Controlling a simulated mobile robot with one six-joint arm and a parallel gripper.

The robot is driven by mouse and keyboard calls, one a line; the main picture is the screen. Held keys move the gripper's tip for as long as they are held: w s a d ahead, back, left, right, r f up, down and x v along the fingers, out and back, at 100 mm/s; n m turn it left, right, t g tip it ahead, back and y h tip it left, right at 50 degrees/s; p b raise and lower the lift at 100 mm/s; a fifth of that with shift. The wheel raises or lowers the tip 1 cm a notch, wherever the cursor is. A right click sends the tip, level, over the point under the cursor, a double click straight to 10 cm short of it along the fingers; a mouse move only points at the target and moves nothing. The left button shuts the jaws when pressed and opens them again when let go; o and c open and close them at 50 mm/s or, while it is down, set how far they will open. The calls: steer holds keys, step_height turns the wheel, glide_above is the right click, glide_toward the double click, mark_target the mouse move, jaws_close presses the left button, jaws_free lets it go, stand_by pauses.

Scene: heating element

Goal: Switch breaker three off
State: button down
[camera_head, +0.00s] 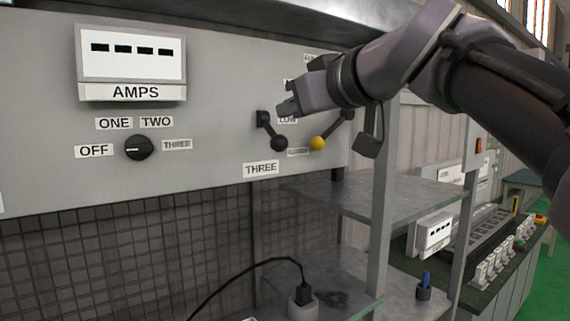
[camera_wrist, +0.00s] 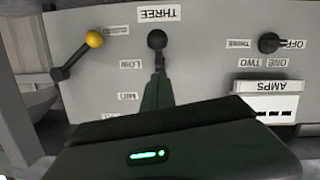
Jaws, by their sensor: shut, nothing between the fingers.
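The black-knobbed lever (camera_head: 279,143) above the THREE label (camera_head: 261,168) is on the grey panel, its knob hanging low. In the upside-down wrist view the same black knob (camera_wrist: 157,40) is close to the THREE label (camera_wrist: 159,14). My gripper (camera_head: 287,106) is shut and empty, in front of the panel near the top of this lever. In the wrist view the dark fingers (camera_wrist: 158,78) overlap the lever's stem; I cannot tell whether they touch it. My gripper and arm hide part of the labels beside the lever.
A yellow-knobbed lever (camera_head: 317,144) is just right of the black one. A rotary knob (camera_head: 139,147) and an AMPS meter (camera_head: 131,52) are to the left. A metal post (camera_head: 384,200) and shelves (camera_head: 375,193) are below and right of my arm.

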mark_target(280, 135)
steer(key=shift+t+y, duration=0.5)
steer(key=shift+t, duration=0.3)
steer(key=shift+w+a+f+b, duration=0.1)
steer(key=shift+f+b, duration=2.05)
steer(key=shift+b, duration=1.4)
steer(key=shift+f, duration=0.15)
